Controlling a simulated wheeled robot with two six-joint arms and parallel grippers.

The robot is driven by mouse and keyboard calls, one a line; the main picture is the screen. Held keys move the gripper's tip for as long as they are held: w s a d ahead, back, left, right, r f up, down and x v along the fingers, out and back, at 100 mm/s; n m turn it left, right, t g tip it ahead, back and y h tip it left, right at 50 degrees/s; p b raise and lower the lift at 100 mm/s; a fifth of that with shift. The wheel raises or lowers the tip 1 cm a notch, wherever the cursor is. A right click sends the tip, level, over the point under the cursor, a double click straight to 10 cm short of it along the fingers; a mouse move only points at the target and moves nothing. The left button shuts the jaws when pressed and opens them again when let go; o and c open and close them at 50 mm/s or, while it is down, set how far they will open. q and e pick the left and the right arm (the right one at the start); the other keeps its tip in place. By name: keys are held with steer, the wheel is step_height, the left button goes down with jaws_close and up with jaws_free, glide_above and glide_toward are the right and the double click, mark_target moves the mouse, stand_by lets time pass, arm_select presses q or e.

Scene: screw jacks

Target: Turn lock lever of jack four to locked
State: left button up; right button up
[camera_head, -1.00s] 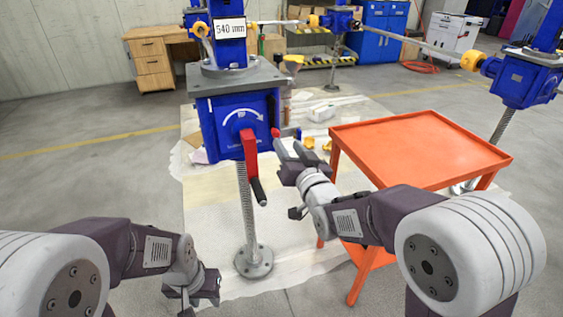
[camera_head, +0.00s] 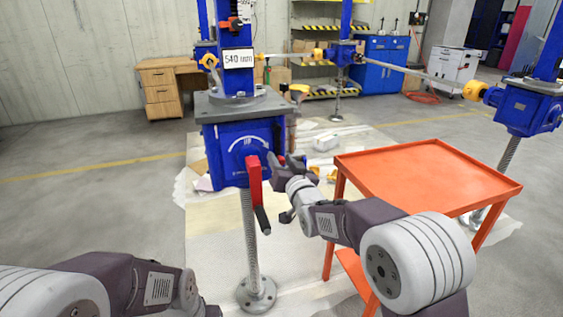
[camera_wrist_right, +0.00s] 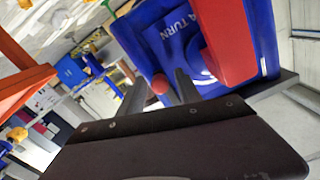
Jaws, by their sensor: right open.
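The near jack (camera_head: 236,140) has a blue housing with a white curved arrow and a "540 mm" sign. Its number is not readable. A red crank arm (camera_head: 254,182) with a black handle hangs at its front. In the right wrist view, a small red ball knob (camera_wrist_right: 160,84), apparently the lock lever's end, shows beside the housing (camera_wrist_right: 190,45); its shaft is hidden. My right gripper (camera_head: 281,160) is open at the housing's right side. In the right wrist view its fingers (camera_wrist_right: 156,92) lie either side of the knob; contact is unclear. My left gripper (camera_head: 208,311) is mostly cut off.
A threaded screw (camera_head: 249,240) runs down from the housing to a round floor flange (camera_head: 257,295). Another jack (camera_head: 525,105) stands at right. The red crank arm is close to my right gripper.

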jaws_close()
stand_by(1.4)
